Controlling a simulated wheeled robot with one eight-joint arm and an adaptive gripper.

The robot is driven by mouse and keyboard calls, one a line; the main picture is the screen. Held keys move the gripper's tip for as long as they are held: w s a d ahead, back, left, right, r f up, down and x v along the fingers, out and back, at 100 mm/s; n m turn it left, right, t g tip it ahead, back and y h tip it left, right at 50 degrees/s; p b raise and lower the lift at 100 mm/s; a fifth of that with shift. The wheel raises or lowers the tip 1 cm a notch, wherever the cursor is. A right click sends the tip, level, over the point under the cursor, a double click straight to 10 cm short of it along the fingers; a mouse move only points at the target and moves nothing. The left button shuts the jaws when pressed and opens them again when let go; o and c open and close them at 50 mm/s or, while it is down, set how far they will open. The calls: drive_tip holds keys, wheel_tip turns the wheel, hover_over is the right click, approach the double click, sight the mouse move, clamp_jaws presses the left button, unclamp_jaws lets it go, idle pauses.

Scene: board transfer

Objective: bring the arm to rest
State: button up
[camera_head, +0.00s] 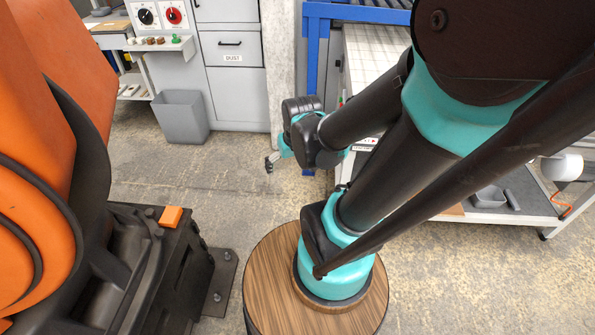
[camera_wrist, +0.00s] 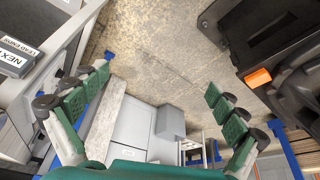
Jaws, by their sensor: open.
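My gripper (camera_wrist: 160,105) is open in the wrist view, with its two green-padded fingers spread wide and nothing between them. In the head view my gripper (camera_head: 270,162) is small and partly hidden behind my wrist. It hangs over bare floor, left of the white workbench and in front of the grey cabinets. My arm fills much of the right half of the head view and stands on a round wood-topped base.
A large orange robot (camera_head: 50,170) on a black base stands at the left. A grey bin (camera_head: 181,117) stands by the cabinets (camera_head: 232,85). A white workbench (camera_head: 365,60) with a blue frame is behind my arm. A grey tray (camera_head: 489,197) sits at the right. The concrete floor between is clear.

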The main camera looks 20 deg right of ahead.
drive_tip(key=shift+s+d+f+m, duration=0.2)
drive_tip(key=shift+s+d, duration=0.15)
drive_tip(key=shift+s, duration=0.25)
drive_tip(key=shift+s+d+f+m, duration=0.2)
drive_tip(key=shift+s+d, duration=0.15)
drive_tip(key=shift+s, duration=0.2)
drive_tip(key=shift+o, duration=0.3)
